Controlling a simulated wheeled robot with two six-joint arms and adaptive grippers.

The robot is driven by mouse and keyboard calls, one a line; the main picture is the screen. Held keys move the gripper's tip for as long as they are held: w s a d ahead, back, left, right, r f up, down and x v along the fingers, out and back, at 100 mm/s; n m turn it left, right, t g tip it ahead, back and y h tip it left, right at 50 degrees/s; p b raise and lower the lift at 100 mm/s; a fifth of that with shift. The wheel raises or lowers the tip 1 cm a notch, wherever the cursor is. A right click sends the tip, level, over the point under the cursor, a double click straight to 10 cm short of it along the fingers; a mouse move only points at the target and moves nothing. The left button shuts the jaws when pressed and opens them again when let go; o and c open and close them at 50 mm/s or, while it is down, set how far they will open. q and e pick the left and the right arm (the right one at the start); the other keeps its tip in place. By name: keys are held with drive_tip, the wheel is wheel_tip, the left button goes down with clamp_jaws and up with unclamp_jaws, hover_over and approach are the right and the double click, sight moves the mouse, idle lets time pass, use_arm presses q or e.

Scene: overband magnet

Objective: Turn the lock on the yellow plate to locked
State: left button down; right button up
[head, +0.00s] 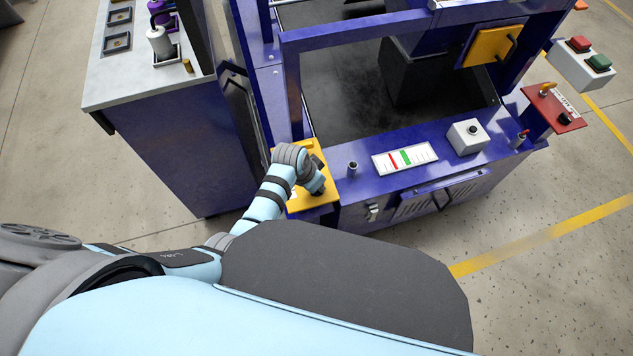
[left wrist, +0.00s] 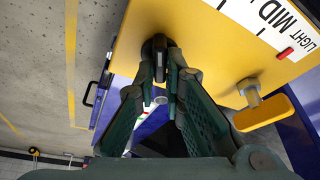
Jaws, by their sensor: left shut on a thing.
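The yellow plate (head: 309,203) is on the front left corner of the blue machine, partly hidden under my left arm. It fills much of the left wrist view (left wrist: 200,50). My left gripper (left wrist: 160,88) has its fingers closed around a small dark piece at the round black lock (left wrist: 158,43) on the plate. The lock's setting cannot be read. In the head view my left gripper (head: 318,187) is over the plate, and the lock is not clearly visible there. My right gripper is not in view.
A yellow lever (left wrist: 263,112) and a scale marked LIGHT MID (left wrist: 270,25) are beside the lock. On the machine's front ledge are a gauge panel (head: 405,158) and a white box with a black knob (head: 467,137). A grey-topped bench (head: 130,75) stands left.

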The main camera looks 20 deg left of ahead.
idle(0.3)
use_arm(q)
drive_tip(key=shift+r+n+y+p, duration=0.1)
drive_tip(key=shift+n+y+p, duration=0.2)
drive_tip(key=shift+n+p, duration=0.55)
drive_tip(key=shift+n, duration=0.65)
drive_tip(key=shift+n+t+y+p, duration=0.3)
drive_tip(key=shift+n+y+p, duration=0.1)
drive_tip(key=shift+n, duration=0.4)
drive_tip(key=c, duration=1.6)
unclamp_jaws()
drive_tip(key=shift+d, duration=0.1)
